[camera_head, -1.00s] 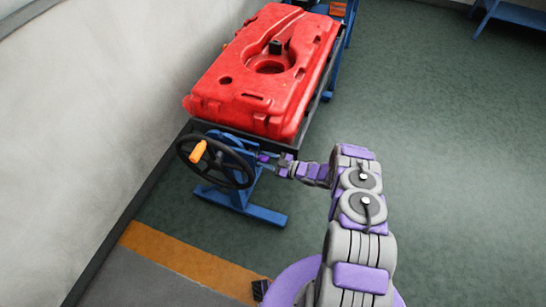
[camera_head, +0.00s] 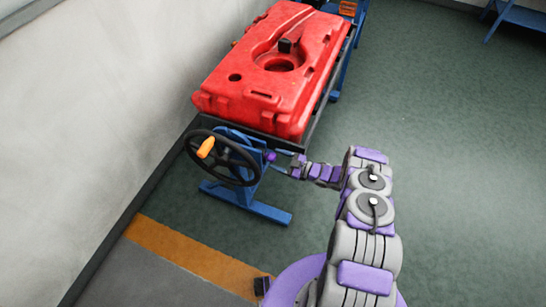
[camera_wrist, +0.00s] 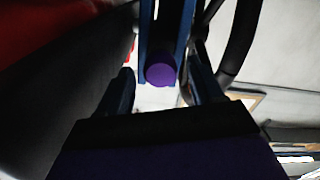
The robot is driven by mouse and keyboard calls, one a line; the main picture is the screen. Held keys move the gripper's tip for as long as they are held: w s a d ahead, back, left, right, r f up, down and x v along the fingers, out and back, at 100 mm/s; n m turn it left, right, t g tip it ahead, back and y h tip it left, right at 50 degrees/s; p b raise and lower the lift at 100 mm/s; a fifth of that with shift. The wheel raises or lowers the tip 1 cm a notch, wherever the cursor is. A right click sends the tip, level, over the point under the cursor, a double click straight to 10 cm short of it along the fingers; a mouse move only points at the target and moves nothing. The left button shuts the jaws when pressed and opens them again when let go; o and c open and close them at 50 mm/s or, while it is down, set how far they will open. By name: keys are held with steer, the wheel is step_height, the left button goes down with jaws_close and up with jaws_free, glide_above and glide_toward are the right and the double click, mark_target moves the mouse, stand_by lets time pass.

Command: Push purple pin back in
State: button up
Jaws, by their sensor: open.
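The purple pin (camera_head: 270,156) sticks out of the blue stand, just right of the black handwheel. In the wrist view its round purple end (camera_wrist: 160,68) faces me, between two blue bars of the stand. My gripper (camera_head: 284,169) is beside the stand, right of the pin. In the wrist view my gripper (camera_wrist: 163,85) is open, with one dark finger on each side of the pin's end. Nothing is held. I cannot tell whether any finger touches the pin. The pin's shaft is hidden behind its end.
The black handwheel (camera_head: 222,158) with an orange knob (camera_head: 206,147) is close on the left. A red tank (camera_head: 272,75) lies on the blue frame behind. A pale wall (camera_head: 90,120) bounds the left side. Green floor (camera_head: 450,150) is open to the right.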

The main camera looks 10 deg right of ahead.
steer(key=p+v, duration=0.1)
steer(key=v, duration=1.3)
steer(key=shift+d, duration=0.2)
steer(key=shift+s, duration=0.1)
